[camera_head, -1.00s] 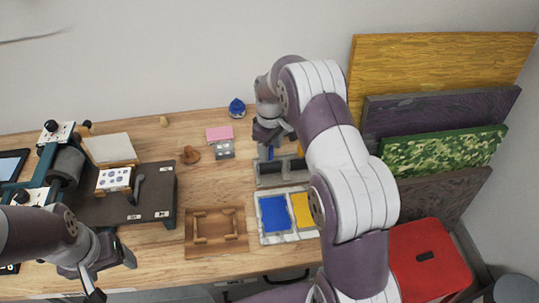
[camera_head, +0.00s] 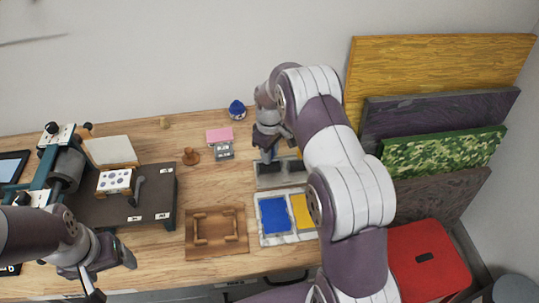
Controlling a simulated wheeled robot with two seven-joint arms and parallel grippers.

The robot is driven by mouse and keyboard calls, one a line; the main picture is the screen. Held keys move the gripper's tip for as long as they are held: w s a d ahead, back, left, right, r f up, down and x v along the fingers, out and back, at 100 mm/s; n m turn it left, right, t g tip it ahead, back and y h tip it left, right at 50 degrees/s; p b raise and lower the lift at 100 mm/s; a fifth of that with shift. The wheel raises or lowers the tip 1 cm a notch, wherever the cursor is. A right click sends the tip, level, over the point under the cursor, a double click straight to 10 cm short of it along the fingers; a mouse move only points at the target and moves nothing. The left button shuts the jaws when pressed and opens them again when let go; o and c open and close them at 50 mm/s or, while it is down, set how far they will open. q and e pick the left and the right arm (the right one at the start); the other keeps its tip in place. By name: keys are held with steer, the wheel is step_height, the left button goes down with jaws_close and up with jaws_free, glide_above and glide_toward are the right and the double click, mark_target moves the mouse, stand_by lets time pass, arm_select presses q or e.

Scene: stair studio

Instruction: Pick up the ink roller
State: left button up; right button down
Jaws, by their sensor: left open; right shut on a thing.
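My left gripper (camera_head: 113,276) is open and empty at the lower left, in front of the bench edge.
A tray with blue and yellow ink pads (camera_head: 289,236) lies in front of the grey tray. Leaning boards (camera_head: 430,70) and a red stool (camera_head: 437,270) stand right.

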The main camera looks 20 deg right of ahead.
step_height(320, 180, up, 3)
steer(key=shift+w+b, duration=0.1)
steer(key=shift+b, duration=0.45)
steer(key=s+d+r+b, duration=0.2)
steer(key=s+r, duration=0.5)
steer(key=s, duration=0.4)
steer(key=shift+s+d, duration=0.2)
steer(key=shift+d, duration=0.45)
